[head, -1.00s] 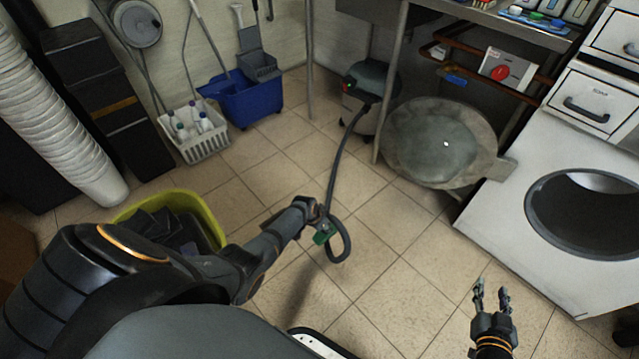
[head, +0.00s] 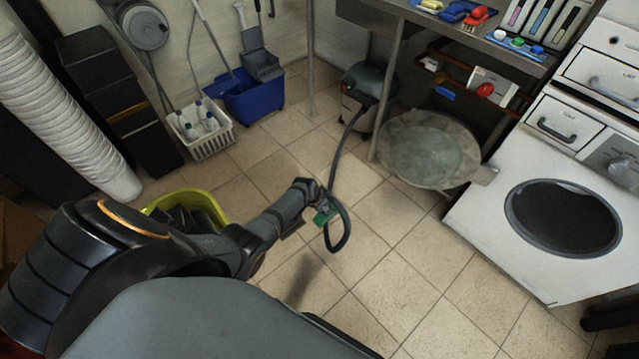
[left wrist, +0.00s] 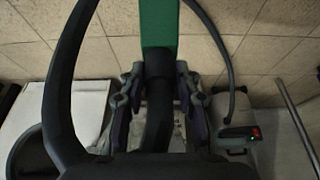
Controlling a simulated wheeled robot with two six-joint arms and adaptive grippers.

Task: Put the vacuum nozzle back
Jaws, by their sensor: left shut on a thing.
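The vacuum nozzle shows as a green piece (head: 324,216) at the end of a dark hose (head: 338,160). My left gripper (head: 313,198) is shut on it and holds it above the floor. In the left wrist view, the green part (left wrist: 158,24) sticks out past the fingers of my left gripper (left wrist: 155,88), with a dark neck between them. The hose runs to the vacuum body (head: 366,84), a dark, rounded unit on the floor under the shelf frame. The vacuum's red-lit part also shows in the left wrist view (left wrist: 240,134). My right gripper is out of view.
A yellow-green bin (head: 190,201) stands beside my left arm. A blue mop bucket (head: 252,97) and a white bottle basket (head: 204,135) stand at the back. A grey round basin (head: 430,150) and a white washer (head: 480,215) stand right. Middle floor is clear.

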